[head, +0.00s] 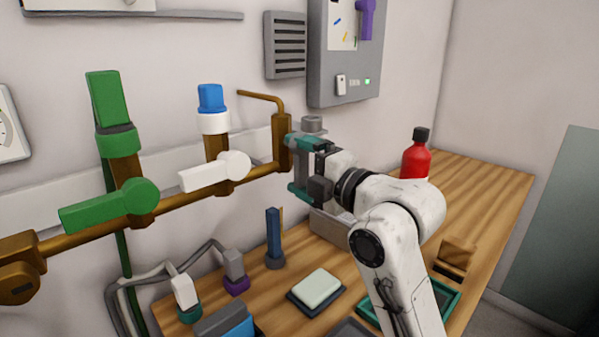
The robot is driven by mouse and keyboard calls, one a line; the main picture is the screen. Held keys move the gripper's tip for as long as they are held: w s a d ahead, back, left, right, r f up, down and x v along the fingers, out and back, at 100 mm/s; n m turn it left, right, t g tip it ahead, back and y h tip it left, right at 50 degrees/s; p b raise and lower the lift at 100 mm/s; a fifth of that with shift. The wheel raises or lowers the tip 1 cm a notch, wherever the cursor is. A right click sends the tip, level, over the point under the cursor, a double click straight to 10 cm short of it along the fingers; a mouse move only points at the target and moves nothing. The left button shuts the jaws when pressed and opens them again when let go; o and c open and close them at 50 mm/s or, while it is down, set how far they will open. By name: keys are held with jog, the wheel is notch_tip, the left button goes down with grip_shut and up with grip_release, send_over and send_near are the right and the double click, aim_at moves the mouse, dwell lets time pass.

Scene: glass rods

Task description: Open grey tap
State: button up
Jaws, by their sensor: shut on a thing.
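The grey tap (313,123) is at the right end of the brown pipe (250,177). Only a short grey round part of it shows, just above my gripper. My gripper (296,166) is at this end of the pipe, its teal fingers one above the other, beside the upright brown fitting (281,142). The jaws are shut on a part of the tap; the gripped part is mostly hidden by the fingers and wrist. The tap's lever angle cannot be told.
A green tap lever (110,205) and a white one (215,172) sit left along the pipe. A red bottle (415,158) stands behind my arm on the wooden table (490,185). A soap-like block (317,287) and small stands fill the table front.

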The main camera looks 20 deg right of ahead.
jog(key=shift+f, duration=0.15)
jog(key=o, duration=1.2)
jog(key=shift+v, duration=5.4)
